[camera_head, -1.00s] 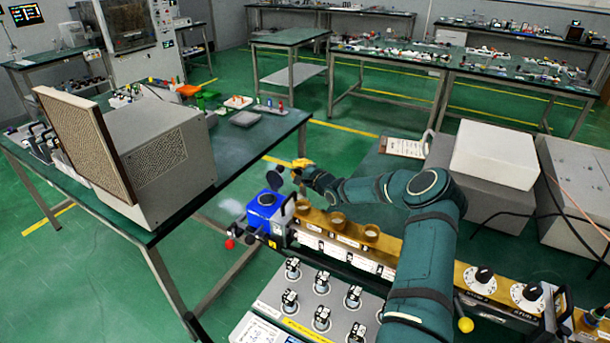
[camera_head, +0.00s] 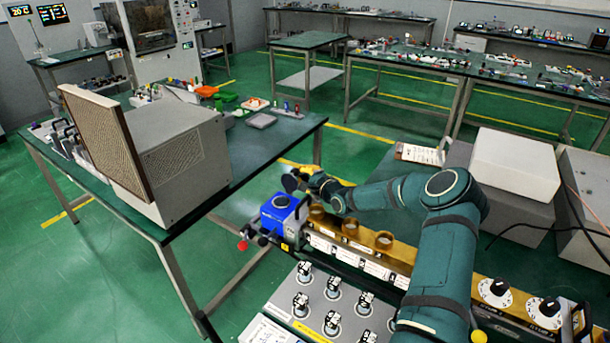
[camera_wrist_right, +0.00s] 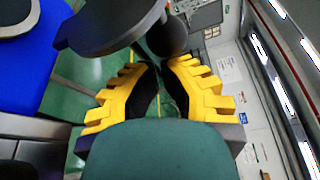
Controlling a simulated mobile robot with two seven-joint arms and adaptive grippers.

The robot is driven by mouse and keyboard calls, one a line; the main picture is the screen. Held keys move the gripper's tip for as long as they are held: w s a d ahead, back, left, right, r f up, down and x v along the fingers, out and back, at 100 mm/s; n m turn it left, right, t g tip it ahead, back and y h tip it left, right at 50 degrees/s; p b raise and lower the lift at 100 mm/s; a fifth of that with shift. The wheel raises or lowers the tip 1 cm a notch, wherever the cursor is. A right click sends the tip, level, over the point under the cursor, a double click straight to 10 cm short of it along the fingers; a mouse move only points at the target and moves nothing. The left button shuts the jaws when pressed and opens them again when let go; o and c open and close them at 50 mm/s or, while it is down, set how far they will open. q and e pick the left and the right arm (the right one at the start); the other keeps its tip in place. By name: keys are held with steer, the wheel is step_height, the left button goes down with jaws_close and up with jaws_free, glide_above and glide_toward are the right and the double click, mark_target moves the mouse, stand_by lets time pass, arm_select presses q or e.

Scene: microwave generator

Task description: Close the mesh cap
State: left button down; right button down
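A blue box (camera_head: 284,213) with a round dark opening on top stands at the left end of the brass-coloured rail. A dark round disc (camera_head: 290,181), seemingly the cap, is above and behind it, beside my right gripper (camera_head: 318,182). I cannot make out any mesh on it. In the right wrist view the dark disc (camera_wrist_right: 108,24) is large and close, beyond the yellow fingers of my right gripper (camera_wrist_right: 161,64). Its fingertips are close together, with a narrow gap behind them. Whether they touch or grip the disc's dark knob (camera_wrist_right: 170,38) is unclear. My left gripper is out of view.
A grey box (camera_head: 182,155) with a raised mesh panel (camera_head: 108,140) stands on the green-topped table at left. The brass rail (camera_head: 400,255) carries several rings. Switches on a grey panel (camera_head: 320,300) lie in front. Pale boxes (camera_head: 515,165) stand at right.

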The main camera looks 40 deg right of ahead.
mark_target(296, 171)
steer(key=shift+s+a+r, duration=0.1)
steer(key=shift+a+r, duration=0.3)
steer(key=shift+r, duration=0.2)
stand_by(0.3)
steer(key=shift+s+a+r+p, duration=0.25)
steer(key=shift+a+r, duration=0.25)
steer(key=shift+a, duration=0.2)
steer(key=shift+s+a+r+p, duration=0.15)
steer(key=shift+a+r+p, duration=0.05)
steer(key=shift+a+r, duration=0.4)
steer(key=shift+a, duration=0.15)
